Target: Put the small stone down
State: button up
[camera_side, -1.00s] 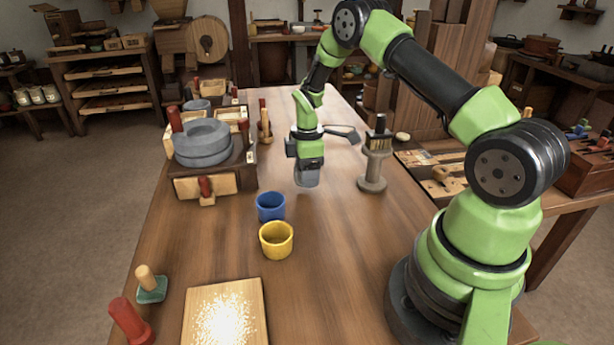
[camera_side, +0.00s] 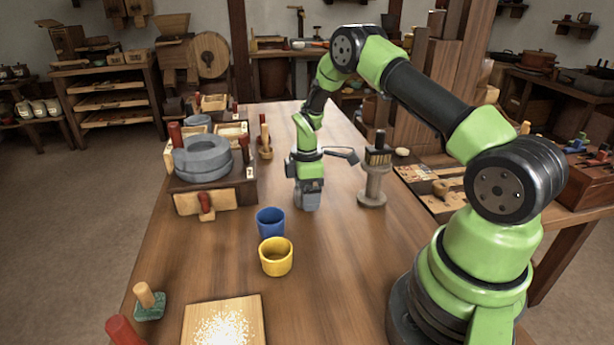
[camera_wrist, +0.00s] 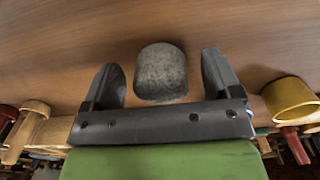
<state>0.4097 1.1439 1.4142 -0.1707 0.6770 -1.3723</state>
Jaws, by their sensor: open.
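The small stone (camera_wrist: 161,70) is a grey, speckled, rounded block in the wrist view. It lies between the two dark fingers of my gripper (camera_wrist: 161,64), with a clear gap on each side, so the jaws are open around it and do not grip it. In the side view my gripper (camera_side: 307,200) points straight down, low over the middle of the wooden table (camera_side: 340,270). There the fingers and the stone merge into one grey patch. The stone appears to be at the tabletop, but its underside is hidden.
A blue cup (camera_side: 270,222) and a yellow cup (camera_side: 276,257) stand in front, left of my gripper. A stone quern (camera_side: 203,158) is on the left and a brush stand (camera_side: 372,185) on the right. A board with grain (camera_side: 222,325) lies at the front.

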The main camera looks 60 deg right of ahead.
jog(key=s+a+r+m+t, duration=0.1)
jog(key=a+r, duration=0.1)
jog(key=r, duration=0.7)
jog(key=a+r+m, duration=0.1)
jog(key=a+r, duration=0.1)
jog(key=r, duration=0.8)
jog(key=s+a+r+m+t, duration=0.3)
jog(key=s+a+r+m, duration=0.1)
jog(key=s+a+r, duration=0.3)
jog(key=s+a+r+m+t+y, duration=0.1)
jog(key=s+a+r+m, duration=0.1)
jog(key=s, duration=0.4)
jog(key=s+a+r+m+t+y, duration=0.1)
jog(key=s+a+m+t, duration=0.1)
jog(key=s+a+m, duration=0.2)
jog(key=shift+s+a+r+m, duration=0.4)
jog(key=shift+s+m, duration=0.1)
jog(key=shift+s, duration=0.6)
